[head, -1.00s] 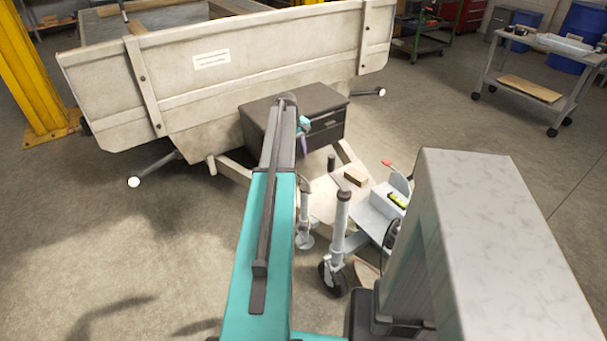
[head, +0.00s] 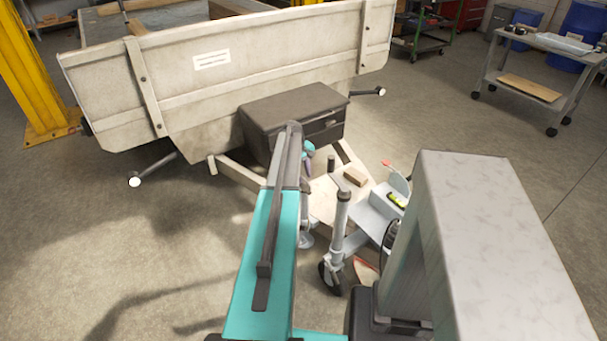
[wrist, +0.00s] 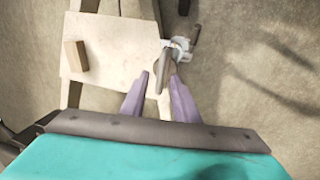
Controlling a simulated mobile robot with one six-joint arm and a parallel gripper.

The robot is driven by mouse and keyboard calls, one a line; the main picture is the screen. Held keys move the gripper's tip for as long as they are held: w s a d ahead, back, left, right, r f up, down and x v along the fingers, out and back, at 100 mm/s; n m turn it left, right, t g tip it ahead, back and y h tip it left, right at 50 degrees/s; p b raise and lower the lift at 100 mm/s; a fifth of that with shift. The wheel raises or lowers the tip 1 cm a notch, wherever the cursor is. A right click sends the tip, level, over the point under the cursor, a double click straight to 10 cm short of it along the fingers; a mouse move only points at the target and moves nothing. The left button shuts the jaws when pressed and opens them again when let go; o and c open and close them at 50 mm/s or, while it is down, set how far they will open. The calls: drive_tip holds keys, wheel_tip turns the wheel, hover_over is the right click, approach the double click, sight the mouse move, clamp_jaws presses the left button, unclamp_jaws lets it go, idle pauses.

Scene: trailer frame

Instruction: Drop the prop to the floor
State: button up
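The prop (head: 306,234), a pale leg with a round foot, shows below my arm beside the trailer frame (head: 240,172) in the head view. Its upper part is hidden by my arm. In the wrist view a white clamp-like fitting (wrist: 181,45) sits at the frame's edge, with a grey-brown handle (wrist: 163,66) pointing toward me. I cannot tell for sure that this is the prop's handle. My gripper (wrist: 159,75) has its purple fingers apart, tips on either side of the handle's near end. Contact is not clear. In the head view the gripper (head: 307,158) is partly hidden.
A wooden block (wrist: 75,56) lies on the pale board (wrist: 115,50). The jockey wheel (head: 333,278) stands right of the prop. A dark toolbox (head: 290,108) sits before the trailer body (head: 210,65). The floor left of the frame is clear.

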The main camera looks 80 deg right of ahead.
sight(304, 187)
drive_tip(key=shift+f, duration=0.1)
drive_tip(key=shift+c, duration=0.3)
clamp_jaws()
wheel_tip(304, 187, down, 5)
drive_tip(key=shift+b, duration=0.85)
